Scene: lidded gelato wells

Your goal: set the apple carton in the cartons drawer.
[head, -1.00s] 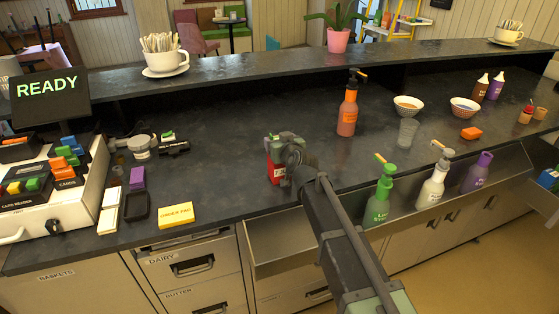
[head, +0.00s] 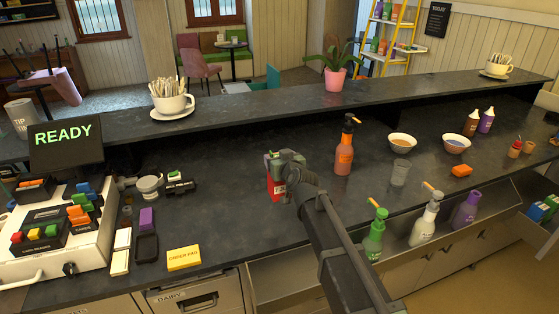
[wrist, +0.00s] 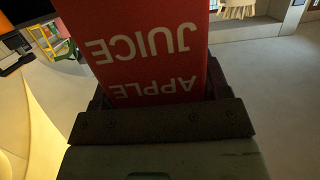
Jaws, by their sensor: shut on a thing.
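The apple carton is red with white "APPLE JUICE" lettering, upside down in the wrist view (wrist: 150,50). It also shows in the head view (head: 274,188), partly hidden by my gripper (head: 287,163). My gripper is shut on the carton and holds it above the dark counter; the height is hard to judge.
A dairy drawer (head: 195,302) is at the front. An order pad (head: 184,258) lies on the counter (head: 225,195). An orange bottle (head: 344,150) stands right of the carton. Green (head: 374,238), white (head: 425,222) and purple (head: 466,210) bottles stand along the front edge.

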